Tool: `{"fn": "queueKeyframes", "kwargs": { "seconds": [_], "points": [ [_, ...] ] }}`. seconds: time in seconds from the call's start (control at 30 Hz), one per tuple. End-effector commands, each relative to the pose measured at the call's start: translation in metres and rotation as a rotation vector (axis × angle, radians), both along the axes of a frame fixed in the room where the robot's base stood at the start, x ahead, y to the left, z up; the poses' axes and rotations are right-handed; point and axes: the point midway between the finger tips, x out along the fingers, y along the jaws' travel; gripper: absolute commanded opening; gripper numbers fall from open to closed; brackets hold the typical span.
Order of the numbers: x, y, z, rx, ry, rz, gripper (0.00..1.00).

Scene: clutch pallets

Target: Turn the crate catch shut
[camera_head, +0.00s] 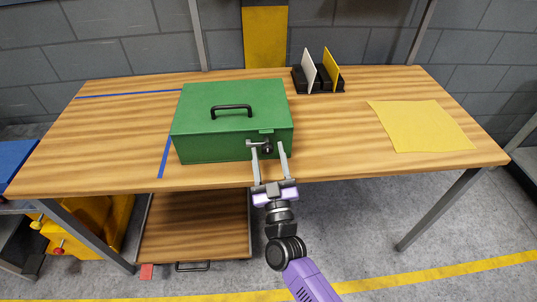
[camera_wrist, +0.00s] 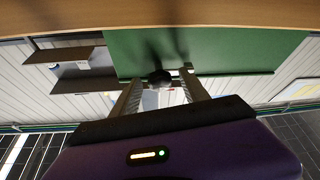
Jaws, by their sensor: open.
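A green crate (camera_head: 225,105) with a black top handle sits shut-lidded on the wooden table. Its catch (camera_head: 266,147), a dark knob with a light metal piece, is on the front face near the right end. My gripper (camera_head: 268,149) is open, its two fingers reaching up to the crate's front on either side of the knob. In the wrist view the green crate face (camera_wrist: 215,50) fills the upper part. The dark knob (camera_wrist: 159,78) lies between the two fingertips (camera_wrist: 160,82). I cannot tell whether either finger touches it.
The wooden table (camera_head: 340,135) has a yellow sheet (camera_head: 420,126) at right and a black rack (camera_head: 318,80) with upright cards behind. Blue tape (camera_head: 165,155) marks the left. Clear wood lies right of the crate.

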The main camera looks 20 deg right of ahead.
Motion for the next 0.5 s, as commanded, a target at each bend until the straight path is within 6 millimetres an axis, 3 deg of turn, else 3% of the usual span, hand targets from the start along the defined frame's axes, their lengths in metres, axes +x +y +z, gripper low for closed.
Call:
{"fn": "queueKeyframes", "kwargs": {
  "seconds": [0.07, 0.33, 0.5],
  "points": [
    [-0.0002, 0.0, -0.0002, 0.0, 0.0, 0.0, 0.53],
    [-0.0004, 0.0002, -0.0002, 0.0, 0.0, 0.0, 0.0],
    [-0.0004, 0.0003, -0.0002, 0.003, -0.001, 0.0, 0.0]
  ]
}}
